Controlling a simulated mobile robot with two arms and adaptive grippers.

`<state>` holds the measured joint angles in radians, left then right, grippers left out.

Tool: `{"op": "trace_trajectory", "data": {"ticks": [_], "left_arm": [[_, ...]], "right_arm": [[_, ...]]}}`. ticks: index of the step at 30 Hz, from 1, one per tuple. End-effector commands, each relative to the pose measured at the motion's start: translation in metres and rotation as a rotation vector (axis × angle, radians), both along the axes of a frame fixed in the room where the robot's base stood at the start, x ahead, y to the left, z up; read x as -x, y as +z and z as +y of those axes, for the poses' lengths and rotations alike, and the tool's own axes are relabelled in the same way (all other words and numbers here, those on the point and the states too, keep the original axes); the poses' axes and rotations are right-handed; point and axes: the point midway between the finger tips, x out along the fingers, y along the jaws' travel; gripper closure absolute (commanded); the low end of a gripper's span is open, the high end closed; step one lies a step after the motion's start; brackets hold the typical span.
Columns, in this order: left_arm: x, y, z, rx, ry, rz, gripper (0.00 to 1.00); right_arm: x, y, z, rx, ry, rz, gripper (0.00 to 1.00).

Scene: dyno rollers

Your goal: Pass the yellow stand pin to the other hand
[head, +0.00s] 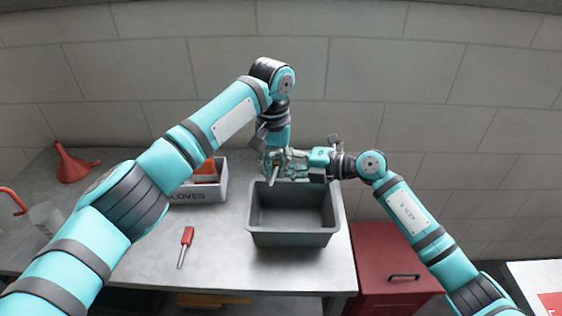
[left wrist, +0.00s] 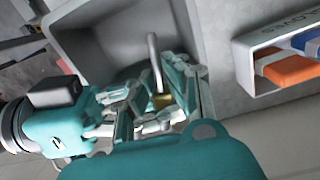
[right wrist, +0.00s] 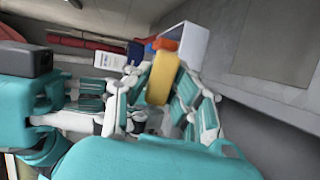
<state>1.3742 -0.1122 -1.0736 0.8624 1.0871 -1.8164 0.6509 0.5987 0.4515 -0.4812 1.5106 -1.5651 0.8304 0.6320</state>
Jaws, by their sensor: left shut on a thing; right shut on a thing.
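The stand pin shows as a yellow block in the right wrist view (right wrist: 162,78). In the left wrist view its metal rod (left wrist: 154,62) sticks out above a small yellow part. My left gripper (head: 272,158) reaches down from above and is shut on the pin. My right gripper (head: 284,164) comes in from the right and is also shut on it. The two grippers meet with their fingers close together above the back edge of the grey bin. The fingers hide much of the pin, and it is hard to make out in the head view.
The open grey bin (head: 292,238) stands below the grippers and looks empty. A white gloves box (head: 208,196) with coloured items is left of it. A red-handled screwdriver (head: 187,237) and a red funnel (head: 72,164) are on the bench. A red cabinet (head: 388,286) is at right.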

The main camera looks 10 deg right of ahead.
Motion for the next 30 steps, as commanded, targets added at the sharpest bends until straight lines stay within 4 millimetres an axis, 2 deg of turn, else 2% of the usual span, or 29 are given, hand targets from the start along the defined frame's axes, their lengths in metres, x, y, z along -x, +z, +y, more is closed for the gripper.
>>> {"op": "trace_trajectory", "data": {"ticks": [4,5,11,18,22,26,30], "left_arm": [[0.0,0.0,0.0,0.0,0.0,-0.001,1.0],[0.0,0.0,0.0,0.0,0.0,-0.001,0.87],[0.0,0.0,0.0,0.0,0.0,-0.001,0.62],[0.0,0.001,0.0,0.0,0.0,-0.001,0.62],[-0.001,0.009,0.0,0.0,0.001,-0.002,0.62],[-0.001,0.03,0.0,0.001,0.001,-0.004,0.62],[-0.001,0.062,0.0,0.001,0.001,-0.005,0.62]], "right_arm": [[0.0,-0.001,0.0,0.001,0.0,0.0,1.0],[0.0,0.0,0.0,0.001,0.0,0.0,1.0],[0.0,0.0,0.0,0.001,0.0,0.0,1.0],[0.0,0.0,0.0,0.001,0.0,0.0,1.0],[0.0,0.0,0.0,0.001,0.0,0.0,1.0],[0.0,0.0,0.0,0.0,0.0,0.0,1.0],[0.0,0.0,0.0,0.0,0.0,0.0,1.0]]}}
